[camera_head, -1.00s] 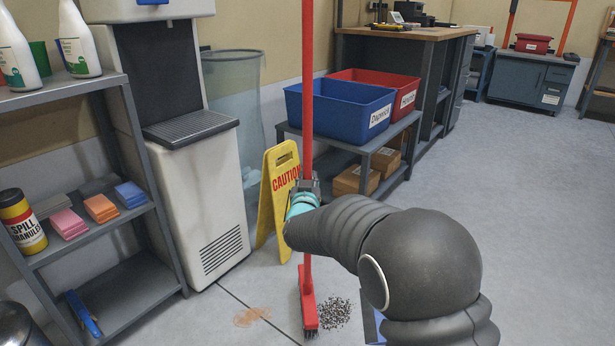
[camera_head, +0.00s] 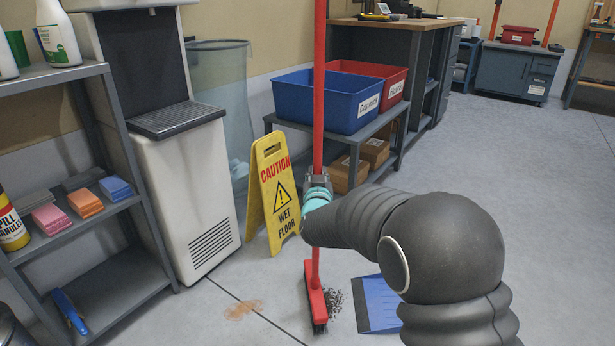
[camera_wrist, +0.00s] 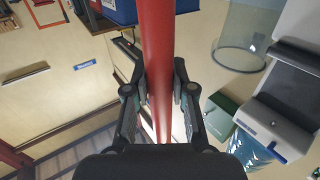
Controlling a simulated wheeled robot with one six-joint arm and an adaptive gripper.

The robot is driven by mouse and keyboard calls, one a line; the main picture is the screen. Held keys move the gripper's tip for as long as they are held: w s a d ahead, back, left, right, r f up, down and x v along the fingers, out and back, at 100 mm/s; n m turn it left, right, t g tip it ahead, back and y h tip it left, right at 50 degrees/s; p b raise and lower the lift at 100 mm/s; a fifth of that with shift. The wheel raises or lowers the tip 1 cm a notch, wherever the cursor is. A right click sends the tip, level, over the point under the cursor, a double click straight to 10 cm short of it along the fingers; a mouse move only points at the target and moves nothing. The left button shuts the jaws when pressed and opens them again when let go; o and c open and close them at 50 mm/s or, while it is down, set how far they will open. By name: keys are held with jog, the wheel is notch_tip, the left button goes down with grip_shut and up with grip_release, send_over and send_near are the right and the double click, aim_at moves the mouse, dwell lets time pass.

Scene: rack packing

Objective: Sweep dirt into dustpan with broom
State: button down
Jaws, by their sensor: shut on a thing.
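The red broom (camera_head: 318,90) stands nearly upright, with its head and dark bristles (camera_head: 318,308) at the floor. My gripper (camera_head: 318,186) is shut on the red handle; in the wrist view the handle (camera_wrist: 157,50) passes between the two fingers. A pile of dark dirt specks (camera_head: 335,300) lies on the floor just right of the broom head, partly hidden by it. The blue dustpan (camera_head: 375,303) lies flat on the floor right of the dirt, its right side hidden by my arm.
A yellow caution sign (camera_head: 272,195) stands just left of the broom. An orange-brown stain (camera_head: 243,310) is on the floor left of the broom head. A grey shelf (camera_head: 60,245) and a white water dispenser (camera_head: 190,180) stand at left. Open floor lies at right.

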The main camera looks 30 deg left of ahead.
jog(key=shift+w+d, duration=3.1)
jog(key=shift+d, duration=2.25)
jog(key=shift+s+a+r+p, duration=0.15)
jog(key=shift+r+p, duration=0.15)
jog(key=shift+r, duration=0.5)
jog(key=shift+a+r+p, duration=0.15)
jog(key=shift+r+p, duration=0.2)
jog(key=shift+r, duration=0.4)
jog(key=shift+s+a+r+p, duration=0.15)
jog(key=shift+r+p, duration=0.15)
jog(key=shift+r, duration=0.5)
jog(key=shift+w+d, duration=0.1)
